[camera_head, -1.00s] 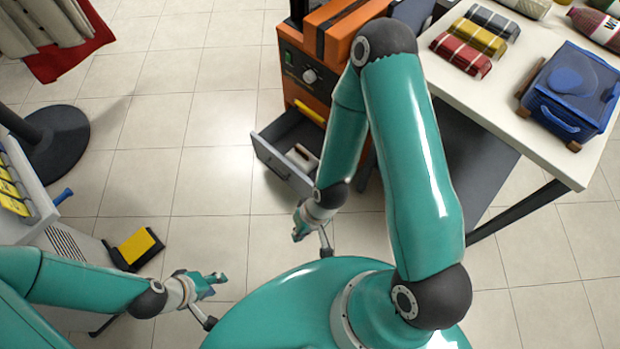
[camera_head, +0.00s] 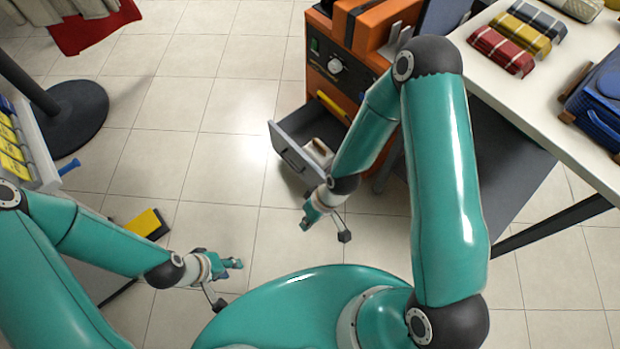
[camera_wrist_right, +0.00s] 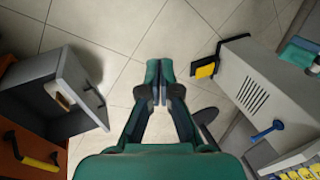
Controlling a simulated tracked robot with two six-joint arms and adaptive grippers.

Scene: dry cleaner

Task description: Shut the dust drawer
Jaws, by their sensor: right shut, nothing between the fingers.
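The dust drawer (camera_head: 290,158) is a grey open-topped box pulled out from the lower part of an orange machine (camera_head: 342,78). A dark handle is on its front, and a small pale and brown object (camera_head: 318,150) lies inside. In the right wrist view the open drawer (camera_wrist_right: 70,72) is at the left. My right gripper (camera_head: 307,221) is shut and empty, apart from the drawer and nearer to me; its fingertips (camera_wrist_right: 159,66) point over bare floor in the wrist view. My left gripper (camera_head: 238,264) hangs over the floor further left; its jaw opening is too small to tell.
A dark round stand base (camera_head: 72,115) is at the left. Tiled floor before the drawer is clear.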

